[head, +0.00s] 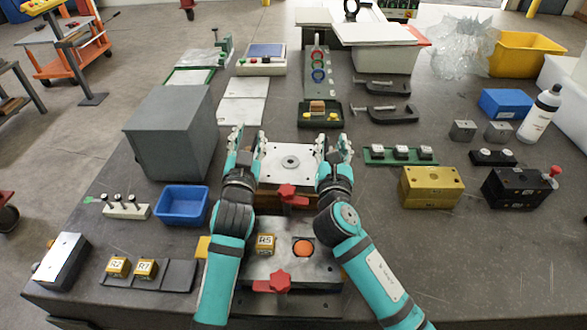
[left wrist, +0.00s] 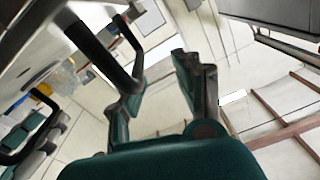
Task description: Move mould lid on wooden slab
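The mould lid (head: 291,158) is a flat silvery plate with a round ring in its middle. It lies level over a brown wooden slab (head: 268,200), whose front edge shows below it; whether they touch is hard to tell. A red star knob (head: 288,192) stands at its front. My left gripper (head: 246,140) is at the lid's left side, fingers apart. The left wrist view also shows this gripper (left wrist: 160,85) open, with nothing between its fingers. My right gripper (head: 334,146) is at the lid's right side, fingers apart; contact with the lid is unclear.
A mould base (head: 330,260) with an orange disc and another red knob lies in front, between my forearms. A grey box (head: 172,135) and blue bin (head: 182,205) stand left. A green rack (head: 400,155) and brass block (head: 432,187) stand right.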

